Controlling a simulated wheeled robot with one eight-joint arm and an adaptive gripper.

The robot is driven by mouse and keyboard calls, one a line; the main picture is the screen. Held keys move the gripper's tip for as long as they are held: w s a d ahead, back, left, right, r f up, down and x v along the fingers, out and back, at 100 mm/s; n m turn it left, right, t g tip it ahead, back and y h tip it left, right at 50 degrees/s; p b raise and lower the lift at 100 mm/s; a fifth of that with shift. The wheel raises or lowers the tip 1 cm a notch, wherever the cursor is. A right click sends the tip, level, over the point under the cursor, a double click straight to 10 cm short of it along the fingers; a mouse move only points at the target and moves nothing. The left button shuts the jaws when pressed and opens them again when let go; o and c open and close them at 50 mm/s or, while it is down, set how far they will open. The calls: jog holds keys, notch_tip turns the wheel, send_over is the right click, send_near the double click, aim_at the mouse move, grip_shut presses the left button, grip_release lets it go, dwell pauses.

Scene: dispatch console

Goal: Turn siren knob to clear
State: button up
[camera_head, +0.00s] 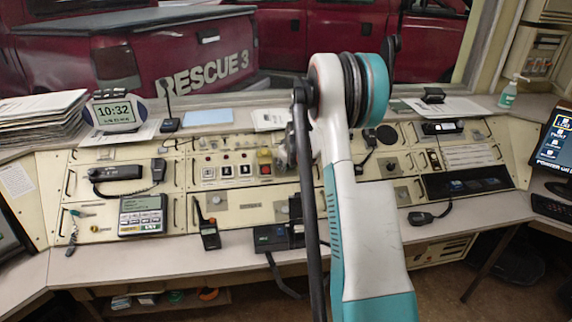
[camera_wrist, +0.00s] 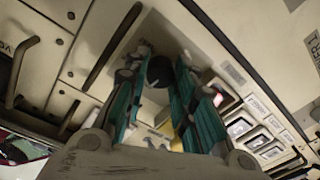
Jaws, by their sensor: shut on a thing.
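In the head view the knob is hidden behind my arm, and only part of my gripper (camera_head: 286,152) shows at the middle of the console.
Left of my gripper are a yellow box with a red button (camera_head: 264,160) and several labelled switches (camera_head: 226,171). A black desk device (camera_head: 275,237) and a handheld radio (camera_head: 209,234) stand below. A clock (camera_head: 115,111) and papers (camera_head: 40,115) lie at the back left.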

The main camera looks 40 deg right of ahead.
jog(key=m, duration=0.5)
jog(key=shift+m, duration=0.3)
jog(key=shift+m+h, duration=0.3)
jog(key=shift+m, duration=2.1)
jog(key=o, duration=1.1)
